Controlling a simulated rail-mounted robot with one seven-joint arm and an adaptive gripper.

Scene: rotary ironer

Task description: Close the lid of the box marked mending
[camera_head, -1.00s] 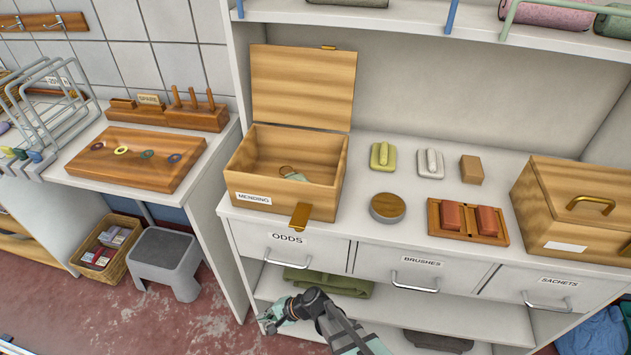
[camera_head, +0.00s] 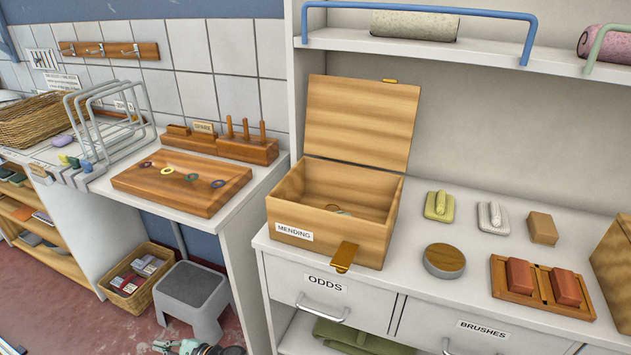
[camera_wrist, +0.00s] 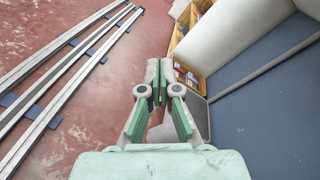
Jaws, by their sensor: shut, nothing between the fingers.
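The wooden box marked mending (camera_head: 335,236) stands on the white counter at the left end, with its label on the front. Its lid (camera_head: 360,122) is up, standing open at the back. A brass hasp plate (camera_head: 344,257) is on the box's front. A small item lies inside, mostly hidden by the front wall. My gripper (camera_head: 180,347) is low at the bottom edge of the head view, below and left of the box and well apart from it. In the wrist view my gripper (camera_wrist: 159,88) is shut and empty, above the floor.
A round wooden-topped tin (camera_head: 444,261), two soap-like bars on dishes and a rack of red blocks (camera_head: 541,286) lie right of the box. A shelf with a blue rail (camera_head: 420,8) hangs above. A grey stool (camera_head: 192,294) stands on the floor at left.

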